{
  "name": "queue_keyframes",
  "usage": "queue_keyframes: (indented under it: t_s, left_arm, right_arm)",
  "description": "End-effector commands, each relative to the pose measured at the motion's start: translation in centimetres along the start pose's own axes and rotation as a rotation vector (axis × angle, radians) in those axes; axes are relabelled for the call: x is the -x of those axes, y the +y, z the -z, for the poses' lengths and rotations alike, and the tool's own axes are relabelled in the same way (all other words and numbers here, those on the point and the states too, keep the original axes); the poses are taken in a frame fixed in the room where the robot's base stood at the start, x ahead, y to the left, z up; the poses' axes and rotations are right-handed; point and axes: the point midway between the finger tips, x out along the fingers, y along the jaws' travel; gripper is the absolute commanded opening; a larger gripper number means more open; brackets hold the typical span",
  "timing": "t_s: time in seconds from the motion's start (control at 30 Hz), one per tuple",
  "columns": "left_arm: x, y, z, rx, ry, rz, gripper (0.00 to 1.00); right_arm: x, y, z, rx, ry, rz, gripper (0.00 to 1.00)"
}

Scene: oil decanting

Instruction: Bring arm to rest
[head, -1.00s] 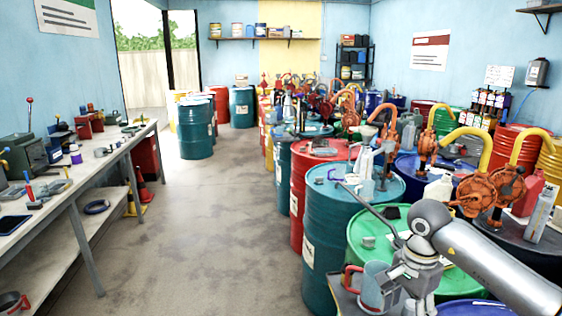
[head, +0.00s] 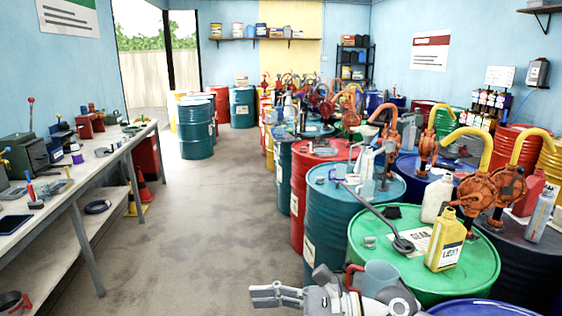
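My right gripper (head: 274,295) is low at the bottom centre, over the aisle and in front of the green drum (head: 467,268). Its fingers point left, and I see no object between them. The view does not show clearly whether they are parted. My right arm runs from it toward the lower right. A grey-blue jug (head: 381,273) with a red handle stands just behind the wrist, its lower part hidden. My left gripper is out of view.
A yellow bottle (head: 446,243), a white bottle (head: 437,198) and a long-handled dark tool (head: 380,215) are on the drum tops. A teal drum (head: 331,232) stands behind the gripper. Orange pumps (head: 479,189) rise at right. A workbench (head: 92,178) lines the left; the floor between is clear.

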Motion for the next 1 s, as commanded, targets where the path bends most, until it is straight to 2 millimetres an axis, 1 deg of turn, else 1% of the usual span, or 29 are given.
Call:
queue_keyframes:
  t_s: [0.03, 0.1, 0.17, 0.2, 0.27, 0.33, 0.37, 0.43, 0.47, 0.5, 0.57, 0.6, 0.67, 0.7, 0.77, 0.8, 0.83, 0.87, 0.9, 0.97, 1.0]
  left_arm:
    - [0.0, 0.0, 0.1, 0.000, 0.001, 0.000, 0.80]
    - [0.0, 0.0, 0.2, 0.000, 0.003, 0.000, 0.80]
    - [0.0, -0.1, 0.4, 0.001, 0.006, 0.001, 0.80]
    - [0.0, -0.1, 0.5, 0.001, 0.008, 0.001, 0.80]
    - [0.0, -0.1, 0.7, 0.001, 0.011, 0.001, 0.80]
    - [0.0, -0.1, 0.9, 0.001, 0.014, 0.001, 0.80]
    - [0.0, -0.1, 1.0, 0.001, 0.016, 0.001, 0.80]
    - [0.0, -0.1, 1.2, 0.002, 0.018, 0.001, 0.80]
    - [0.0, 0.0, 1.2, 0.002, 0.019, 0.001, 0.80]
    - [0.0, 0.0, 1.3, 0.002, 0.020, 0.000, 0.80]
    - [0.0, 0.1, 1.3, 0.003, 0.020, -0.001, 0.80]
    - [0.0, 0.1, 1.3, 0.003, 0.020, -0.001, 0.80]
    - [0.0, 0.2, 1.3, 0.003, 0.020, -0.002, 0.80]
    - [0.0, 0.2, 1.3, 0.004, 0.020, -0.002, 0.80]
    - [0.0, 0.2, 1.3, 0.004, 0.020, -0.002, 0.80]
    - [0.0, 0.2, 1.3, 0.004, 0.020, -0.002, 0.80]
    - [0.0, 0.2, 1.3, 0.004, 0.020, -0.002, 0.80]
    - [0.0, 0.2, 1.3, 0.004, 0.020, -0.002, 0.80]
    - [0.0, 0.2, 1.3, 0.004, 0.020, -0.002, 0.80]
    - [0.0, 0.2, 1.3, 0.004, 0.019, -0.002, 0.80]
    - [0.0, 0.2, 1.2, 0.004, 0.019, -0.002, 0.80]
  right_arm:
    - [-0.3, 0.2, -1.7, -0.099, -0.117, 0.040, 0.57]
    - [0.1, -0.4, -4.0, -0.244, -0.275, 0.102, 0.57]
    - [0.9, -1.1, -5.5, -0.375, -0.405, 0.157, 0.57]
    - [1.7, -1.7, -6.3, -0.466, -0.491, 0.193, 0.57]
    - [3.2, -2.8, -6.9, -0.605, -0.616, 0.249, 0.57]
    - [5.2, -4.2, -7.0, -0.774, -0.756, 0.316, 0.57]
    - [6.1, -4.8, -6.7, -0.849, -0.815, 0.346, 0.57]
    - [8.5, -6.0, -5.5, -1.023, -0.948, 0.417, 0.57]
    - [9.5, -6.4, -4.8, -1.098, -1.004, 0.448, 0.57]
    - [10.8, -6.9, -3.6, -1.200, -1.077, 0.491, 0.57]
    - [12.8, -7.4, -1.4, -1.353, -1.183, 0.559, 0.57]
    - [14.1, -7.5, 0.3, -1.453, -1.252, 0.606, 0.57]
    - [15.8, -7.2, 3.2, -1.605, -1.352, 0.681, 0.57]
    - [16.9, -6.8, 5.3, -1.705, -1.416, 0.734, 0.57]
    - [18.3, -5.8, 8.6, -1.853, -1.509, 0.820, 0.57]
    - [19.1, -4.7, 10.8, -1.951, -1.567, 0.879, 0.57]
    - [19.7, -3.8, 12.5, -2.024, -1.611, 0.927, 0.57]
    - [20.1, -2.7, 14.2, -2.096, -1.653, 0.976, 0.57]
    - [20.7, -1.2, 16.3, -2.187, -1.706, 1.045, 0.57]
    - [21.3, 1.5, 19.2, -2.315, -1.777, 1.154, 0.57]
    - [21.5, 3.4, 20.8, 2.240, 1.703, -1.147, 0.57]
